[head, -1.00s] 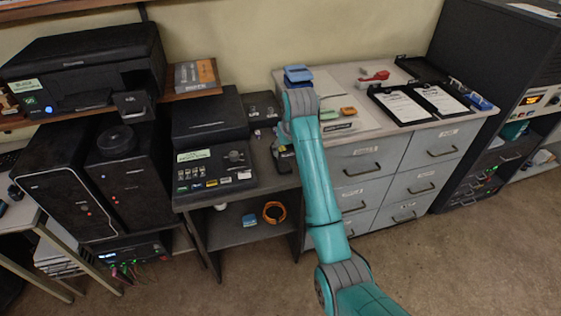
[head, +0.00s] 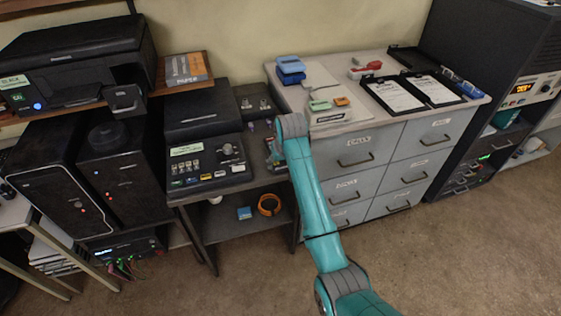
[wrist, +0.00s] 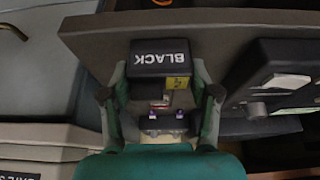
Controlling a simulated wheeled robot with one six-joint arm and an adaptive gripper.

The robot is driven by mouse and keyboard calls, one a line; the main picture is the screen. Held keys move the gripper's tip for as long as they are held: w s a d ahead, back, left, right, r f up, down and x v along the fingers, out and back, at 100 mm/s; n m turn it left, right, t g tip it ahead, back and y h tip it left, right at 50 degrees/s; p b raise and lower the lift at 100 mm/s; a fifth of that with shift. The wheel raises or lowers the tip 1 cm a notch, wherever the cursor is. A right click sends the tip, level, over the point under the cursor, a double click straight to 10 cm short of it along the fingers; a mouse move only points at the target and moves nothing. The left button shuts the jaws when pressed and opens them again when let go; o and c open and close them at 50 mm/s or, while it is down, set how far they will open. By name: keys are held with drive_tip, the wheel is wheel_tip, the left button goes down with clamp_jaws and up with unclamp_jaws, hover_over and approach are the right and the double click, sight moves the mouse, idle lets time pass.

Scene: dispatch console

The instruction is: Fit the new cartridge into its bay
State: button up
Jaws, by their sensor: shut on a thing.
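My gripper (wrist: 160,75) is shut on a black cartridge (wrist: 147,68), with one finger on each side of it. The cartridge has white BLACK lettering and a yellow tag. The dark printer (head: 70,60) stands on the shelf at upper left, with a pale green label reading BLACK and a blue light. A small dark box (head: 124,100) juts from its right front. I cannot tell whether its bay is empty.
A black console with knobs (head: 208,165) stands on the dark stand, left of my gripper. The drawer cabinet (head: 362,160) is to the right, with blue boxes (head: 290,68) and clipboards (head: 415,92) on top. The floor (head: 440,260) in front is clear.

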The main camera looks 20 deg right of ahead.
drive_tip(key=shift+f, duration=0.1)
drive_tip(key=o, duration=1.3)
drive_tip(key=v, duration=1.2)
